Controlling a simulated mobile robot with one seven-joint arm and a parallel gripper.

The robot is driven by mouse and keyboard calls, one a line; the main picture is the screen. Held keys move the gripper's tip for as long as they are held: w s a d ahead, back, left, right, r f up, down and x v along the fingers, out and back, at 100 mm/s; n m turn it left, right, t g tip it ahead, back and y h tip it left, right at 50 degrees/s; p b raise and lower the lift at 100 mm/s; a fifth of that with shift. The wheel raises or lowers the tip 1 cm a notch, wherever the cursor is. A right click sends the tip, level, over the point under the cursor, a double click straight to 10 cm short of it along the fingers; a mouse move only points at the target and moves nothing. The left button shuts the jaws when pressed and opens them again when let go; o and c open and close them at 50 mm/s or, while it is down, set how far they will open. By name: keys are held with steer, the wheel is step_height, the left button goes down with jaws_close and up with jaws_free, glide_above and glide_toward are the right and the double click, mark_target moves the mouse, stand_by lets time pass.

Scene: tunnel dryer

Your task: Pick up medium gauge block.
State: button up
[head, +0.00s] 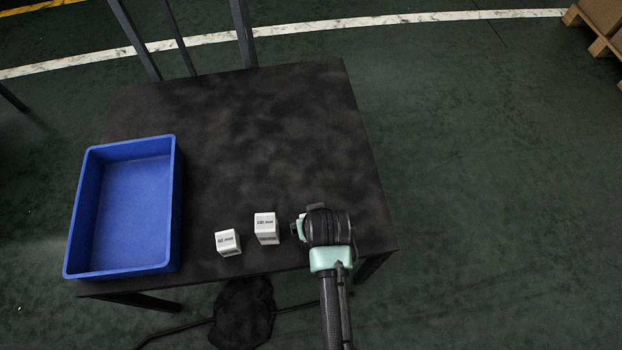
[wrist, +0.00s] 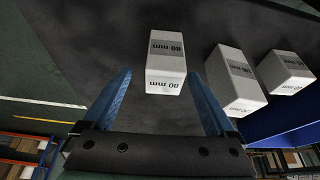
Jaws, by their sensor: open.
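Three white gauge blocks stand on the dark table. The medium block, marked 80 mm (wrist: 165,62), is in the wrist view's upper middle, between the lines of my two blue fingers, with a gap on either side. My gripper (wrist: 160,80) is open and empty. In the head view my gripper (head: 299,228) is at the table's right front, and my wrist hides most or all of the medium block. The block marked 100 mm (head: 266,228) stands just left of it, also seen in the wrist view (wrist: 236,80). The smaller 60 mm block (head: 228,242) is further left.
An empty blue bin (head: 135,205) sits on the table's left side. The dark table (head: 270,120) is clear behind the blocks and to the right. A dark chair-like frame (head: 243,35) stands at the back edge. A wooden pallet with boxes (head: 600,25) is far right on the floor.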

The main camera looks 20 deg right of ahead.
steer(key=x, duration=0.3)
steer(key=b+x, duration=0.1)
steer(key=shift+w+a+f, duration=0.25)
steer(key=shift+f, duration=0.15)
steer(key=shift+r, duration=0.1)
jaws_close()
